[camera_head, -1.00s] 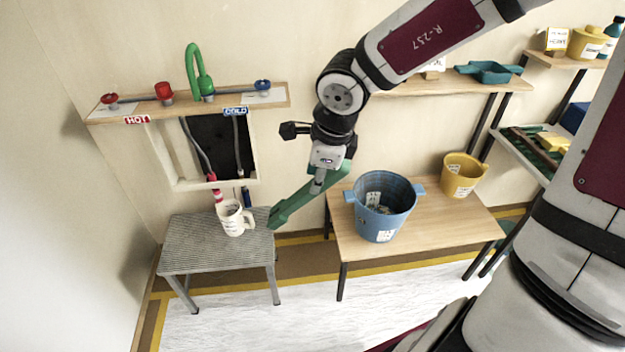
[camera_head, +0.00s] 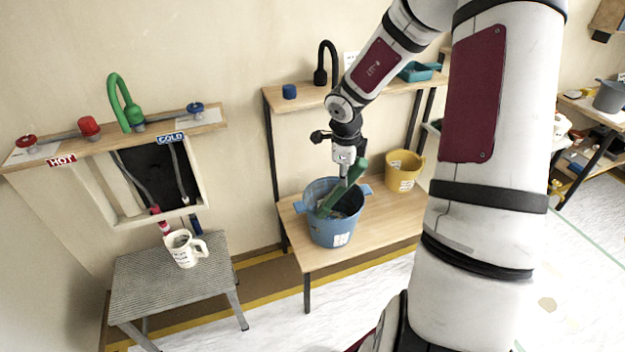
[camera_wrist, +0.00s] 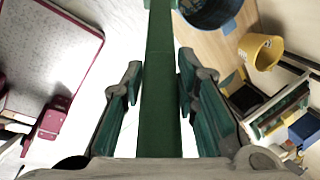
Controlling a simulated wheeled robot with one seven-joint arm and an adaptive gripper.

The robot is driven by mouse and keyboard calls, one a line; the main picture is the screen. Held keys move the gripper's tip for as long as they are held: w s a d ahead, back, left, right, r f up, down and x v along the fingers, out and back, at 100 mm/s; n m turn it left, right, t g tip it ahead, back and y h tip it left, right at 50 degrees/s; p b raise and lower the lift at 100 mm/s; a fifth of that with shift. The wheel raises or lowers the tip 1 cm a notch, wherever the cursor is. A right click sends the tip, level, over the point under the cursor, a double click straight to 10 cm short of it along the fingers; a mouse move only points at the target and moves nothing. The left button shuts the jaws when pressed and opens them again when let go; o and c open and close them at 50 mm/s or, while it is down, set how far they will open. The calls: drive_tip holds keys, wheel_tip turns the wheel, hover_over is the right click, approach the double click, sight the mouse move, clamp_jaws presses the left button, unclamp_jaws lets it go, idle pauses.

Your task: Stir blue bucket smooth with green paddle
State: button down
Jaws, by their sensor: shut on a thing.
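The blue bucket (camera_head: 333,232) stands upright on the low wooden table and also shows at the top edge of the wrist view (camera_wrist: 215,20). My gripper (camera_head: 344,174) is above the bucket, shut on the green paddle (camera_head: 334,202). In the wrist view the paddle (camera_wrist: 160,90) runs straight out between the two fingers (camera_wrist: 160,70). In the head view it slants down and left across the bucket's mouth. The lower end appears inside the mouth, but I cannot tell whether it touches the contents, which are mostly hidden.
A yellow bucket (camera_head: 404,172) stands right of the blue one on the wooden table (camera_head: 383,235). A white jug (camera_head: 184,250) is on the grey ribbed stool (camera_head: 150,285) at left. A shelf (camera_head: 300,98) with a black tap (camera_head: 326,62) runs along the wall behind.

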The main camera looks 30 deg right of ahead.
drive_tip(key=w+d+f+m+g, duration=0.1)
drive_tip(key=d+f, duration=0.3)
drive_tip(key=d, duration=0.9)
drive_tip(key=shift+w+m+h, duration=0.2)
drive_tip(key=shift+m+h, duration=0.2)
drive_tip(key=shift+m, duration=0.3)
drive_tip(key=shift+w+d, duration=0.1)
